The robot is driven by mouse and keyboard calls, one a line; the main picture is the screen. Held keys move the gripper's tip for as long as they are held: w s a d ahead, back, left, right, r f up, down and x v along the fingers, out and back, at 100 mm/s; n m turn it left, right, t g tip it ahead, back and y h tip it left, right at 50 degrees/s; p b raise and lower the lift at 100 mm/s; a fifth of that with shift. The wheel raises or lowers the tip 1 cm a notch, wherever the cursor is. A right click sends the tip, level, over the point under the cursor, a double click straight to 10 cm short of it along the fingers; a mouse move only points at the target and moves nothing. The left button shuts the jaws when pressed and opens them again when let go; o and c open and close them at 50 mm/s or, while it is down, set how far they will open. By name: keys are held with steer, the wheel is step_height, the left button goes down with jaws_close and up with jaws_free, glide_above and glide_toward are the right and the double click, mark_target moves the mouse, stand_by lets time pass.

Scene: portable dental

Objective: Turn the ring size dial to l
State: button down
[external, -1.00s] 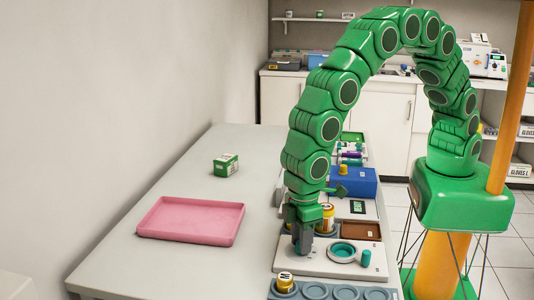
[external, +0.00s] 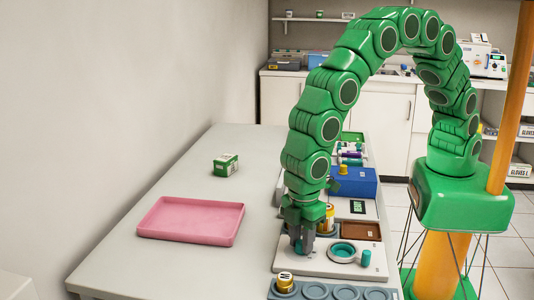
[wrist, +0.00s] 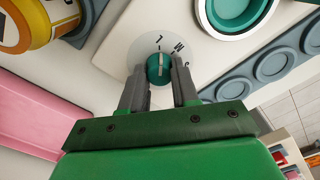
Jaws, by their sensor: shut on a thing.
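The ring size dial (wrist: 158,68) is a teal knob with a pale pointer line, set on a white panel (wrist: 122,50). The letters L and M show on the grey scale beyond it, and a further mark to the right is partly hidden by a finger. The pointer line runs roughly up the wrist view, on the L and M side; I cannot tell if it is exactly on L. My gripper (wrist: 159,82) is shut on the dial, one finger on each side. In the external view my gripper (external: 302,240) points down at the panel and hides the dial.
A teal-rimmed round dish (external: 342,250) and a small teal cylinder (external: 366,258) are on the panel to the right. A yellow-labelled jar (external: 328,218) stands close behind my gripper. A pink tray (external: 190,220) lies left. A grey holder (external: 315,290) is in front.

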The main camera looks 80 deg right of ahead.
mark_target(301, 242)
steer(key=c, duration=0.8)
jaws_free()
steer(key=shift+c, duration=0.2)
steer(key=shift+r, duration=0.15)
steer(key=shift+r, duration=3.75)
